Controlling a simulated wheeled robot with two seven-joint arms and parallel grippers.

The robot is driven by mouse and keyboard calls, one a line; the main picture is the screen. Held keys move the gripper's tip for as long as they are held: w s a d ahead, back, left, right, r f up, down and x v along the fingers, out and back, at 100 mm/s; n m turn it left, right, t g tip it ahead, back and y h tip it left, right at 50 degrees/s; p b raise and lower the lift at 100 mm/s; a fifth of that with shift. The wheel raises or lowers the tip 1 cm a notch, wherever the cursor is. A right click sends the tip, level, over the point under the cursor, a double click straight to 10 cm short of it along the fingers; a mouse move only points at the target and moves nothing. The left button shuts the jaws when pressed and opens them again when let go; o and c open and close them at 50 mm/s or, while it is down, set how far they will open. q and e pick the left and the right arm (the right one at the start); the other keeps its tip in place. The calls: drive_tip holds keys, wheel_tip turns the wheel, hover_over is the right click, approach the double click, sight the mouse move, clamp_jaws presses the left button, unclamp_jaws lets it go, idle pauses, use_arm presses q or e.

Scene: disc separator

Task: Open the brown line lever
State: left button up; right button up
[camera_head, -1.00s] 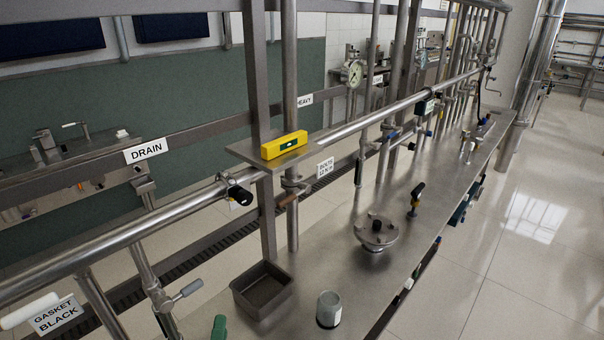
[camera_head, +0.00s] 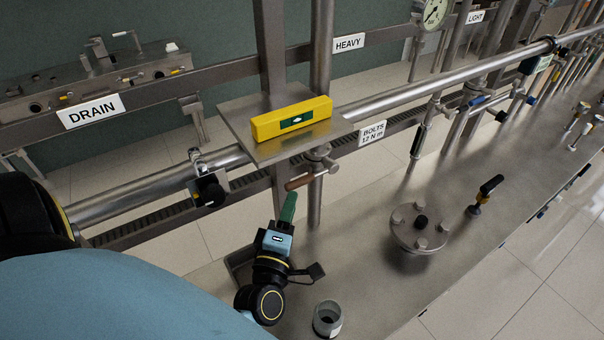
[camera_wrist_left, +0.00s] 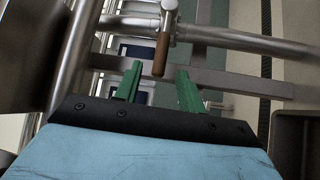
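The brown lever (camera_head: 300,181) sits on a valve on the vertical pipe, just below the small shelf with the yellow level. In the left wrist view the brown lever (camera_wrist_left: 161,54) hangs from its metal valve body, its free end just ahead of the gap between the green fingers. My left gripper (camera_head: 288,207) points up at the lever from below, a short way off. In the left wrist view the left gripper (camera_wrist_left: 157,88) is open and empty, with one green finger on each side of the lever's line. My right gripper is in neither view.
A yellow level (camera_head: 292,119) lies on the steel shelf (camera_head: 243,137). A dark tray (camera_head: 237,258) is partly hidden behind my left wrist. A grey cup (camera_head: 327,318) and a round bolted flange (camera_head: 420,228) stand on the steel bench (camera_head: 375,270). A long horizontal pipe (camera_head: 440,88) runs behind.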

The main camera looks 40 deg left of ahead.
sight(299, 180)
use_arm(q)
drive_tip(key=x, duration=0.8)
drive_tip(key=shift+w+a, duration=0.1)
drive_tip(key=shift+w, duration=0.4)
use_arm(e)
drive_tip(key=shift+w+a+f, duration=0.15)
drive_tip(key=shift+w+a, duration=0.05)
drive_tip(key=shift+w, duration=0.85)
use_arm(q)
drive_tip(key=shift+c, duration=0.9)
clamp_jaws()
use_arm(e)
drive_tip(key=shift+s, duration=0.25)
